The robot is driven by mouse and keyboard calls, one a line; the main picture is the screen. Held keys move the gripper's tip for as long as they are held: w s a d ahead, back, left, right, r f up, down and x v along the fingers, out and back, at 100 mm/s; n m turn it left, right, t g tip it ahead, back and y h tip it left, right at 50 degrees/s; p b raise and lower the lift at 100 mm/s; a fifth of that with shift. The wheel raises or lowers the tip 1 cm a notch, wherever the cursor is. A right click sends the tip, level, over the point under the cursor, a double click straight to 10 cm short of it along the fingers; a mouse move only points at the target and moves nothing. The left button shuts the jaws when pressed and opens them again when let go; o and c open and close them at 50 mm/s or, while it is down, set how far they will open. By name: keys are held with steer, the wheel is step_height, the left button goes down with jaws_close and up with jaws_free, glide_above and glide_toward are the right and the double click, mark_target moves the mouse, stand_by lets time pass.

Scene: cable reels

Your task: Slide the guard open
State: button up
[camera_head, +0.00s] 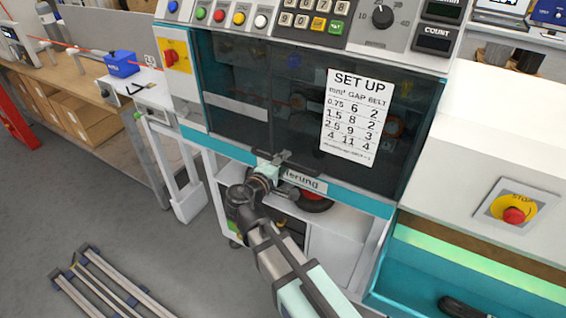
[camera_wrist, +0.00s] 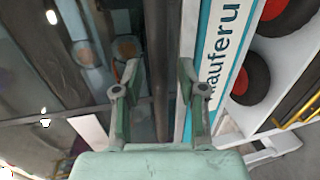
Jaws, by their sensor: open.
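The guard (camera_head: 290,75) is a dark see-through panel across the front of the machine, and it looks closed in the head view. A white SET UP card (camera_head: 350,117) is on its right part. A dark bar handle (camera_head: 296,165) runs along its lower edge. My gripper (camera_head: 275,162) is at the handle, under the guard. In the wrist view, my gripper (camera_wrist: 158,78) is open, with the dark bar (camera_wrist: 159,40) between its two fingers. I cannot tell whether either finger touches it. My gripper partly hides the handle in the head view.
A control panel with buttons (camera_head: 219,15) is above the guard. A red stop button (camera_head: 514,215) is on the white housing at right. Below the guard are a lettered strip (camera_head: 302,182) and reels (camera_wrist: 250,81). Floor at lower left is partly clear, with a metal frame (camera_head: 100,285).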

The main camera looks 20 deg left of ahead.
jaws_close()
steer(key=shift+r, duration=0.1)
step_height(320, 180, up, 37)
steer(key=p, duration=1.3)
steer(key=shift+f, duration=0.2)
jaws_free()
steer(key=shift+f, duration=0.1)
